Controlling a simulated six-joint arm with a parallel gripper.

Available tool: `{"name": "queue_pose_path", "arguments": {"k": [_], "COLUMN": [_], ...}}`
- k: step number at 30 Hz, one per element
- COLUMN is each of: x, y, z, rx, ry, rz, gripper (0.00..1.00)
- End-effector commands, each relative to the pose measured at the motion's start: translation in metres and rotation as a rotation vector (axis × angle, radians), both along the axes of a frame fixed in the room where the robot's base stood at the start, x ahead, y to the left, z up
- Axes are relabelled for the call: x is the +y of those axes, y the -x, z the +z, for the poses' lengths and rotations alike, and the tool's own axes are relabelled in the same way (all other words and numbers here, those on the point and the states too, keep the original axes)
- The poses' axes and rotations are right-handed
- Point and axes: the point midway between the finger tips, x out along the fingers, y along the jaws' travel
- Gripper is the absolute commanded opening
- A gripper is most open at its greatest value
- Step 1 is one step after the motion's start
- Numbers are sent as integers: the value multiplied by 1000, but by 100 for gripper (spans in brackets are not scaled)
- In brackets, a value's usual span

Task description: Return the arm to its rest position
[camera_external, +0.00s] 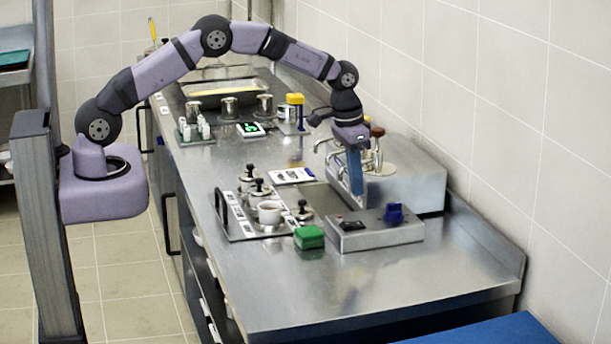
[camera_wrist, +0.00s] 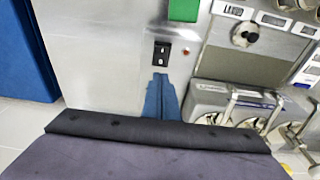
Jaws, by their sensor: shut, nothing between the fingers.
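My gripper (camera_external: 357,186) hangs from the arm, which arches over the counter, with its blue fingers pointing down. The fingers are together and empty. They are in front of the steel tap unit (camera_external: 420,172) and behind the grey switch box (camera_external: 372,236) in the external view. In the wrist view my gripper (camera_wrist: 160,82) shows as two blue fingers side by side, close to a black switch panel (camera_wrist: 162,54). I cannot tell whether the tips touch anything.
A tray (camera_external: 226,222) with several black-knobbed metal pieces and a white cup (camera_external: 269,212) stands left of the switch box. A green block (camera_external: 309,237) sits at the box's corner. Metal cups (camera_external: 229,107) stand farther back. The counter's front right is clear.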

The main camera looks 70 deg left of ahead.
Motion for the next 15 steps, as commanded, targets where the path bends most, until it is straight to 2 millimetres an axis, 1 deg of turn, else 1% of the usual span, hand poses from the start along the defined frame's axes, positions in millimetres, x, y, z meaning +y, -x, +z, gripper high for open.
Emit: {"name": "queue_pose_path", "arguments": {"k": [2, 5, 8, 11, 12, 14, 15], "x": [0, -1, -2, -3, -3, -3, -4], "y": [9, 28, 57, 92, 108, 131, 148], "z": [7, 18, 30, 41, 44, 48, 51], "rx": [3, 13, 27, 42, 49, 58, 65], "ry": [0, 0, 0, 1, 1, 1, 1], "rz": [0, 0, 1, 1, 2, 2, 2], "gripper": [0, 0, 0, 0, 0, 0, 0]}}
